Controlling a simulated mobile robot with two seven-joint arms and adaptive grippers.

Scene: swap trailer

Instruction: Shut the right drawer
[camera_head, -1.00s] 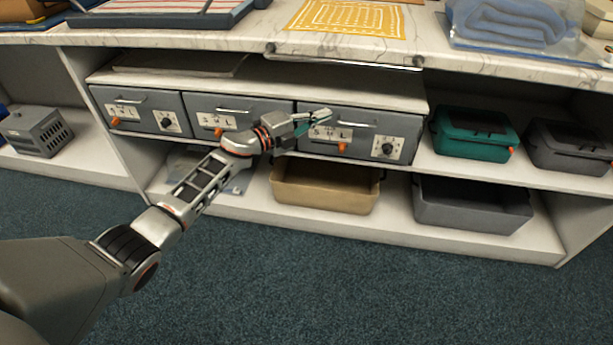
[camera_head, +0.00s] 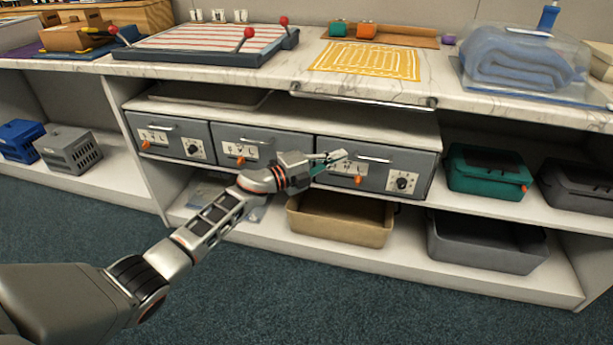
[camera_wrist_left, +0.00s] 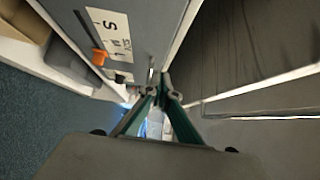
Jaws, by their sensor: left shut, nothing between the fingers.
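The right drawer (camera_head: 408,166) is the rightmost of three grey drawers under the counter. Its front carries a bar handle, a white label, an orange tab and a dial, and looks about level with the other drawer fronts. My left gripper (camera_head: 341,157) is shut and empty in front of the left part of this drawer, near the left end of its handle. In the left wrist view the shut fingertips (camera_wrist_left: 168,84) are beside a grey drawer front (camera_wrist_left: 150,25) with a label and an orange tab. I cannot tell whether they touch it. My right gripper is not in view.
The middle drawer (camera_head: 275,145) and left drawer (camera_head: 168,128) sit beside it. Below are a tan bin (camera_head: 340,222) and a grey bin (camera_head: 485,245). A teal case (camera_head: 487,170) stands right of the drawers. A metal rail (camera_head: 365,98) runs along the counter edge above.

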